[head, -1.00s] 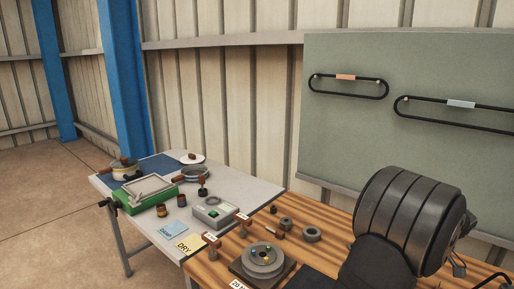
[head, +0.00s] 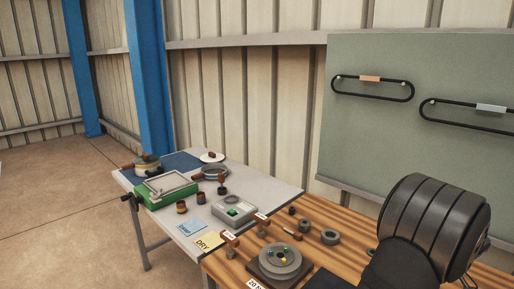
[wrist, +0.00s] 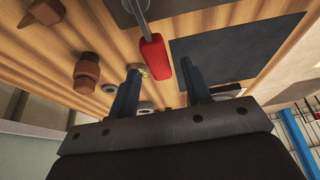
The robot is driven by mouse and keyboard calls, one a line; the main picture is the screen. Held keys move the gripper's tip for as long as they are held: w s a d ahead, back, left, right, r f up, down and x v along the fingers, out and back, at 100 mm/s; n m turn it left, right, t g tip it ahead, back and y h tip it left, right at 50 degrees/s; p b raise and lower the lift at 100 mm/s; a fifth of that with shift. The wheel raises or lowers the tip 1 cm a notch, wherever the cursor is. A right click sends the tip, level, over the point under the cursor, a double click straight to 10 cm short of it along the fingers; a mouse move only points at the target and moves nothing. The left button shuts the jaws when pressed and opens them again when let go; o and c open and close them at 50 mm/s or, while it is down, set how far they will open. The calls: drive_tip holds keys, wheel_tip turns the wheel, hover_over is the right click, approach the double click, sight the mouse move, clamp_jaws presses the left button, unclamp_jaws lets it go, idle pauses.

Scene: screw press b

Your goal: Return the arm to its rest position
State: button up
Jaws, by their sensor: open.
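My gripper (wrist: 163,80) shows in the wrist view as two blue fingers, set well apart with nothing held between them. It hangs over the wooden bench top (wrist: 196,20). A red-handled tool (wrist: 153,58) with a metal shaft appears between and beyond the fingertips, not gripped. A dark mat (wrist: 225,48) lies beyond the right finger. In the head view, a dark ribbed part of my arm stands at the lower right, and my fingers are not visible there.
The wooden bench (head: 350,222) carries a round grey fixture (head: 280,262) and several small parts. A grey table (head: 270,190) adjoins it on the left, with a green-based tray (head: 168,188) and a grey box (head: 234,209). A green board (head: 400,140) with two belt loops stands behind.

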drive_tip(key=v, duration=1.7)
drive_tip(key=x, duration=1.7)
drive_tip(key=shift+a+f, duration=0.15)
drive_tip(key=shift+f, duration=0.15)
drive_tip(key=shift+w+f, duration=0.25)
drive_tip(key=shift+f, duration=0.05)
drive_tip(key=shift+w+d+m+t+h, duration=0.3)
drive_tip(key=shift+d+m, duration=0.15)
drive_tip(key=shift+m, duration=0.55)
drive_tip(key=shift+r, duration=0.1)
